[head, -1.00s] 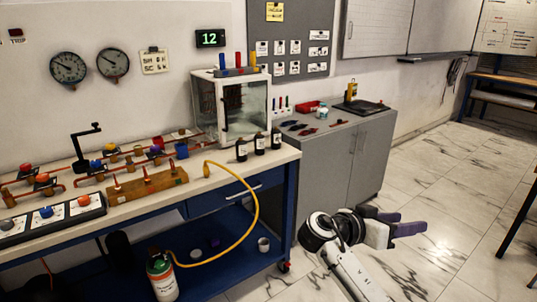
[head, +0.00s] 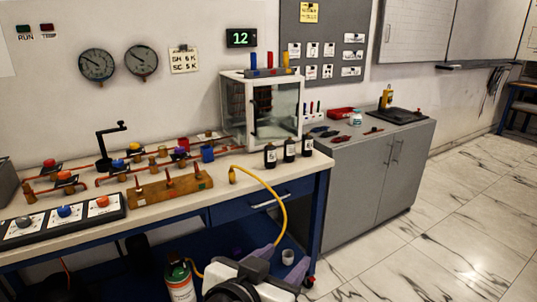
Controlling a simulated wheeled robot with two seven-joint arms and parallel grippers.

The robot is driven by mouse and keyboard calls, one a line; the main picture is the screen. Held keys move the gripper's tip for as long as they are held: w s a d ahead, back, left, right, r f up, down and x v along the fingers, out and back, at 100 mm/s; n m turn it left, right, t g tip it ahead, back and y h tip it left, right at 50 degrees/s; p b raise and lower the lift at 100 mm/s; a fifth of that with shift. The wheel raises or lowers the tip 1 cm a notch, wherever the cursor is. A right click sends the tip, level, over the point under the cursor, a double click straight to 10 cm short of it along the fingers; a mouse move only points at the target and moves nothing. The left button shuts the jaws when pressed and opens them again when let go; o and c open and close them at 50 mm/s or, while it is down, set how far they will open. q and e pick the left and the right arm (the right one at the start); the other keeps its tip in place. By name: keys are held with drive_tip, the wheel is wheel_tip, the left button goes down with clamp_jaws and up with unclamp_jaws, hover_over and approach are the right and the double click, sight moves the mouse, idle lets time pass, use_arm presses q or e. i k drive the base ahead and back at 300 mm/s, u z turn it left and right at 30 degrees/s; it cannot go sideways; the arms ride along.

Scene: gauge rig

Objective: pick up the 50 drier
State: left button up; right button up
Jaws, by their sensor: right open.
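Three dark bottles with white labels stand in a row near the right end of the bench: a left one (head: 270,155), a middle one (head: 289,149) and a right one (head: 307,145). Their labels are too small to read, so I cannot tell which, if any, is the 50 drier. My right gripper (head: 281,263) is open, with purple-grey fingers, low in front of the bench and below the bottles, apart from them. It covers part of the lower shelf. My left gripper is out of view.
A glass-walled case (head: 262,110) stands behind the bottles. A yellow hose (head: 279,197) loops over the bench's front edge towards a gas cylinder (head: 180,280). Valve pipework and a wooden block (head: 168,189) fill the bench's left. A grey cabinet (head: 372,180) stands right; floor beyond is clear.

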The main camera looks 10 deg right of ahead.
sight(270, 150)
drive_tip(key=z, duration=0.1)
drive_tip(key=i, duration=1.75)
drive_tip(key=u, duration=0.1)
